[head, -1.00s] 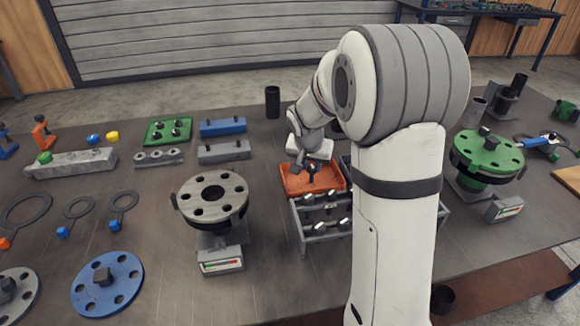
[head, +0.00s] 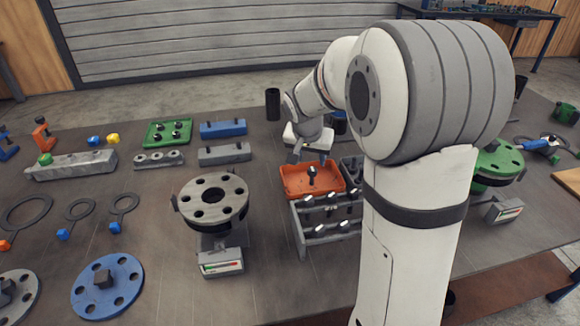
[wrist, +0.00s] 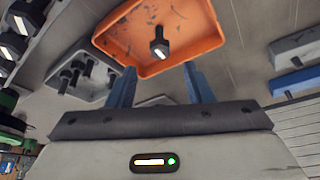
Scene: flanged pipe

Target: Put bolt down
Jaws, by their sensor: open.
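The dark bolt (head: 312,173) stands in the orange tray (head: 291,181), apart from my gripper. In the wrist view the bolt (wrist: 159,45) shows inside the orange tray (wrist: 195,32), beyond the fingertips. My gripper (head: 305,152) is at the back edge of the tray in the head view. In the wrist view my gripper (wrist: 158,75) has its two blue fingers spread wide with nothing between them.
A grey rack (head: 302,232) with several bolts stands in front of the tray. A grey flanged pipe (head: 211,200) is to the left. A grey bin (wrist: 65,88) with dark bolts sits beside the tray. A black cylinder (head: 272,102) stands behind.

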